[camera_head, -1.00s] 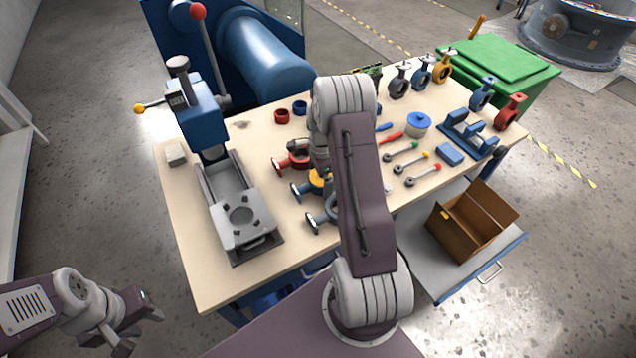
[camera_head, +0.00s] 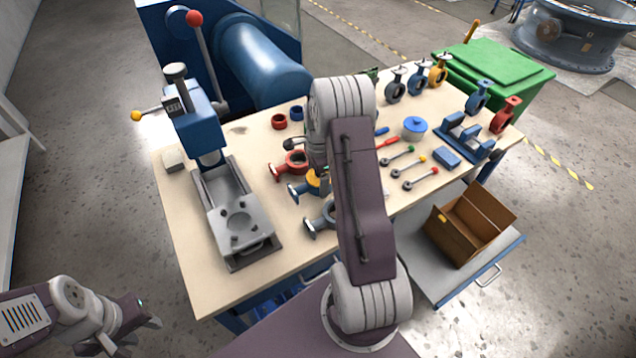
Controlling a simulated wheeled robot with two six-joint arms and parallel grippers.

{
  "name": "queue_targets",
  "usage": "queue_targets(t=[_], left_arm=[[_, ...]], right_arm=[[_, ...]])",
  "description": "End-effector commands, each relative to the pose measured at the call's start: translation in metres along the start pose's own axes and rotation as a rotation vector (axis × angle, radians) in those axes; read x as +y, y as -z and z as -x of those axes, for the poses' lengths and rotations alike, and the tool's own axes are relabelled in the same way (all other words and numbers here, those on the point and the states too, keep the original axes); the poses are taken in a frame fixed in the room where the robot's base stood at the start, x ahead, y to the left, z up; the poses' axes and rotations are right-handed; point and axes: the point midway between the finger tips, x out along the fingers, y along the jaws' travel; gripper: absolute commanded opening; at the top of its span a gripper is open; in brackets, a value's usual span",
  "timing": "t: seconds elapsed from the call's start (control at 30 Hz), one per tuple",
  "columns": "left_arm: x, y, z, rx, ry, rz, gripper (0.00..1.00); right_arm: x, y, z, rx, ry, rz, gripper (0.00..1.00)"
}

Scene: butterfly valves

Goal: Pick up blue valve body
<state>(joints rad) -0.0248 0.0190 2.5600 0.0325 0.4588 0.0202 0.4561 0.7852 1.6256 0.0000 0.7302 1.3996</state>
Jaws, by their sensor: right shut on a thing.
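Blue valve bodies stand on the table: one (camera_head: 418,77) in the back row between a grey and a yellow one, another (camera_head: 477,97) at the right end beside a red one. My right arm reaches over the middle of the table, and its forearm covers much of this area. My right gripper (camera_head: 315,160) shows only in part beside the red valve (camera_head: 293,162). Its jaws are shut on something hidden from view. My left gripper (camera_head: 148,338) is at the lower left, off the table, with its fingers apart and empty.
A blue press (camera_head: 197,130) with a grey base (camera_head: 238,222) stands on the left of the table. Several tools lie right of my arm, near a blue stand (camera_head: 468,137). A green bin (camera_head: 495,62) is behind.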

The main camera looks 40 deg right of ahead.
Motion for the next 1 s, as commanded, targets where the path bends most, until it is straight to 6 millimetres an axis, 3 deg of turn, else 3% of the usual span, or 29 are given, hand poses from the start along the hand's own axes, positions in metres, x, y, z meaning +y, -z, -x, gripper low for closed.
queue_targets(t=[0.13,0.27,0.7,1.0], left_arm=[[0.000,0.000,0.001,0.000,0.000,0.000,0.36],[0.000,0.000,0.000,0.000,0.000,0.000,0.36],[0.000,0.000,0.001,0.000,0.000,0.000,0.36],[0.000,0.000,0.001,0.000,0.000,0.000,0.36]], right_arm=[[-0.001,0.000,0.018,0.001,0.003,0.000,0.06],[0.004,0.013,0.026,0.001,0.003,-0.003,0.06],[0.032,0.085,0.072,0.001,0.003,-0.005,0.06],[0.042,0.109,0.087,0.000,0.001,0.000,0.06]])
